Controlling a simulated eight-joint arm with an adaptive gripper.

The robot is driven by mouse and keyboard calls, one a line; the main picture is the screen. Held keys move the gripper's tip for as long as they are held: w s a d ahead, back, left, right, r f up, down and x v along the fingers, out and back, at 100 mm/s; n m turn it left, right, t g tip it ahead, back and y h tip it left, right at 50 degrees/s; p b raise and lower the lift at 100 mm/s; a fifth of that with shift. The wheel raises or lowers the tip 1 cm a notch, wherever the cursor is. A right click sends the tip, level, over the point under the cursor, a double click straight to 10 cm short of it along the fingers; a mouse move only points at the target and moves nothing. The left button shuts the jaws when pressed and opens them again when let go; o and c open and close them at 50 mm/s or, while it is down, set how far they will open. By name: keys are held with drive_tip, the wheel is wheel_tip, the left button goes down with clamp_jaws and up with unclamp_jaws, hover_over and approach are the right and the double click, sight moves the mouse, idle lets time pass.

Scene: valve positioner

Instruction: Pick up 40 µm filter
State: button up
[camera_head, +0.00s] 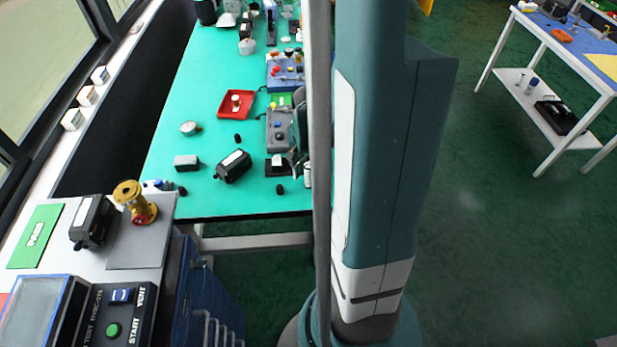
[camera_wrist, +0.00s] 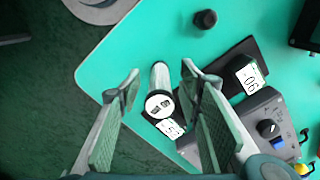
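A pale cylinder with a white, dark-marked round end (camera_wrist: 159,103) stands near the table's corner in the wrist view; I take it to be a filter, but I cannot read a size on it. My gripper (camera_wrist: 161,78) is open, with one finger on each side of the cylinder and visible gaps between. A white label (camera_wrist: 170,128) lies beside the cylinder's near end, its marking not clearly readable. In the head view, a pale cylinder (camera_head: 308,176) shows at the table's right edge, and my gripper is mostly hidden behind my arm.
A grey box with a black knob (camera_wrist: 268,128) is close to the right finger. A black cap (camera_wrist: 205,19) lies farther off. The table's edge is close on the left.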

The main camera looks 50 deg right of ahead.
drive_tip(key=c, duration=1)
drive_tip(key=shift+o, duration=0.2)
drive_tip(key=shift+r, duration=0.1)
drive_tip(key=shift+r+p, duration=1.15)
drive_tip(key=shift+r, duration=3.75)
